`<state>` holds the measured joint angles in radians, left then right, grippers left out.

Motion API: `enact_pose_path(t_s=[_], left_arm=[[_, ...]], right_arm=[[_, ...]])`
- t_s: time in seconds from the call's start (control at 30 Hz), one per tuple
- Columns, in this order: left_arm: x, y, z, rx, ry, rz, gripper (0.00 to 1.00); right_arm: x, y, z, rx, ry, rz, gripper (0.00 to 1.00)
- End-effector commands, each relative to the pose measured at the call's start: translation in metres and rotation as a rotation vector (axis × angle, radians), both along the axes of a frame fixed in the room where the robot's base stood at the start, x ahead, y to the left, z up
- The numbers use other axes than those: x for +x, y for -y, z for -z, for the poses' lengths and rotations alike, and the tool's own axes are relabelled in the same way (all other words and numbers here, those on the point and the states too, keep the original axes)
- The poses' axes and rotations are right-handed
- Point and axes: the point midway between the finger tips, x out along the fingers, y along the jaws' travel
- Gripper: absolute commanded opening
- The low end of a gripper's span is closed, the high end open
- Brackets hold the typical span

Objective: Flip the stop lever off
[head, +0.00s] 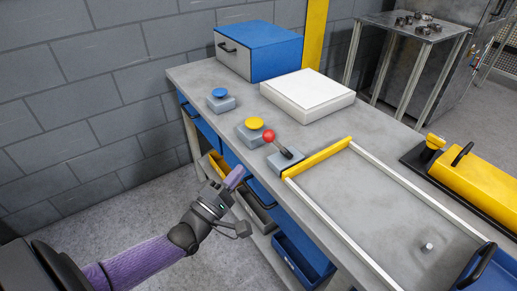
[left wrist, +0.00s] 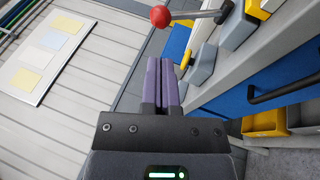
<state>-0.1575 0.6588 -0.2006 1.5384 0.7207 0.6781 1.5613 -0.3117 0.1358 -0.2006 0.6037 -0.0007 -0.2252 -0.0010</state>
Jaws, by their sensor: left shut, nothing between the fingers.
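My right gripper is in neither view.
A yellow button (head: 254,124) and a blue button (head: 219,92) stand on grey boxes beyond the lever. A white flat box (head: 307,94) and a blue-topped drawer box (head: 262,50) sit farther back. A yellow-ended framed tray area (head: 318,158) lies right of the lever.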

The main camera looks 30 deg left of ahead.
Motion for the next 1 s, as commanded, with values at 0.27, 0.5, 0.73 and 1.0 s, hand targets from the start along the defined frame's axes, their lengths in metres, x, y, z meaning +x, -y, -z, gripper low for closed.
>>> enact_pose_path(t_s=[0.27, 0.5, 0.73, 1.0], left_arm=[[0.055, 0.004, -0.015, 0.0, 0.002, -0.001, 0.0], [0.076, 0.006, -0.021, 0.0, -0.002, -0.001, 0.0], [0.078, 0.006, -0.023, 0.0, -0.002, -0.001, 0.0], [0.079, 0.007, -0.027, 0.006, -0.017, -0.001, 0.0]], right_arm=[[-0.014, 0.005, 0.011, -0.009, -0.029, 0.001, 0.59], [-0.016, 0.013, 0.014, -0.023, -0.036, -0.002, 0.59], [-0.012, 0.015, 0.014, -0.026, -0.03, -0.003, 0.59], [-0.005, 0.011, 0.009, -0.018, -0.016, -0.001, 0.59]])
